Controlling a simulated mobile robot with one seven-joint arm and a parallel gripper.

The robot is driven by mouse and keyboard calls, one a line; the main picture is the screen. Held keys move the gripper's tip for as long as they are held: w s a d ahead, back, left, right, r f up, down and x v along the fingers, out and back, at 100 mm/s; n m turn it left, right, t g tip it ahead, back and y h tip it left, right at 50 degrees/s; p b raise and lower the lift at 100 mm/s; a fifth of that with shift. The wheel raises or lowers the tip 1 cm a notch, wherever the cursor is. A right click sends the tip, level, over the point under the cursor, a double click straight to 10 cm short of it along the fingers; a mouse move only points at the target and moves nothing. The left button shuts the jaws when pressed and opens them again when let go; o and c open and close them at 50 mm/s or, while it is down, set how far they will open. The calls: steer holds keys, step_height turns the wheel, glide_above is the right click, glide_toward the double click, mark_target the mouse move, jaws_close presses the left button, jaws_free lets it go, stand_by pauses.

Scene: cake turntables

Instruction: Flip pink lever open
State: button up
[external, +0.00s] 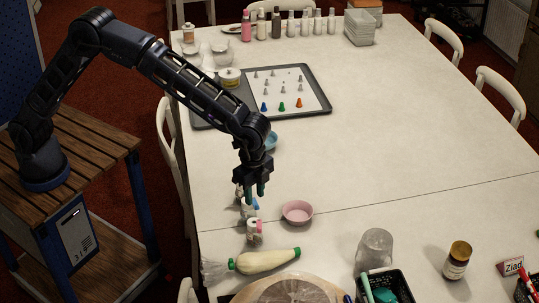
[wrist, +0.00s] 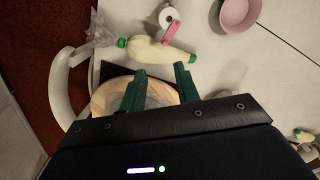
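The pink lever (wrist: 173,31) sits on a small white cylindrical fitting (wrist: 167,14) near the top of the wrist view. My gripper (external: 256,192) hangs pointing down above the table, beyond these pieces in the external view. In the wrist view its two green fingers (wrist: 158,72) are apart with nothing between them. It is apart from the pink lever. The lever's exact angle is hard to tell.
A pale bottle with green ends (external: 266,261) lies beside the pink-levered piece. A pink bowl (external: 297,212) stands to its right. A round wooden turntable (external: 330,290) is at the front edge. A tray with piping tips (external: 223,118) is farther back. The table's right middle is clear.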

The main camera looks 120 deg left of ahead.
mark_target(260, 228)
steer(key=f, duration=0.8)
steer(key=w+f, duration=0.1)
steer(key=f, duration=0.3)
steer(key=shift+a+f, duration=0.35)
steer(key=shift+s, duration=0.1)
steer(key=shift+c, duration=0.4)
jaws_close()
